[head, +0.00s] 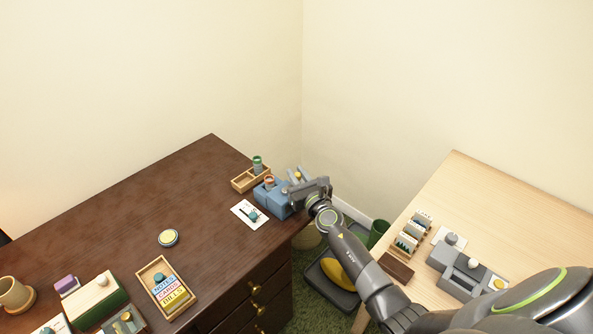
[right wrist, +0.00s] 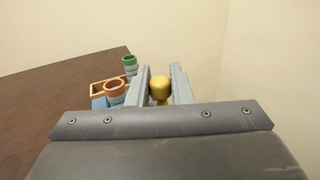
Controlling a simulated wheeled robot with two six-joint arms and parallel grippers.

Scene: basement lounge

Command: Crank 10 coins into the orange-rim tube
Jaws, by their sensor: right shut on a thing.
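A blue coin machine (head: 268,197) stands at the right end of the dark desk. The orange-rim tube (head: 270,182) stands upright on or against it; it also shows in the right wrist view (right wrist: 115,93), left of the fingers. My right gripper (head: 299,177) is at the machine's right side. In the right wrist view, its fingers (right wrist: 160,86) are on either side of a gold crank knob (right wrist: 159,88) and shut on it. Coins inside the tube cannot be made out. My left gripper is not in view.
A wooden tray (head: 241,182) holding a green-rim tube (head: 257,163) stands behind the machine. A white card (head: 246,218) lies in front. A pale table (head: 505,205) with grey devices is at right, beyond a floor gap.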

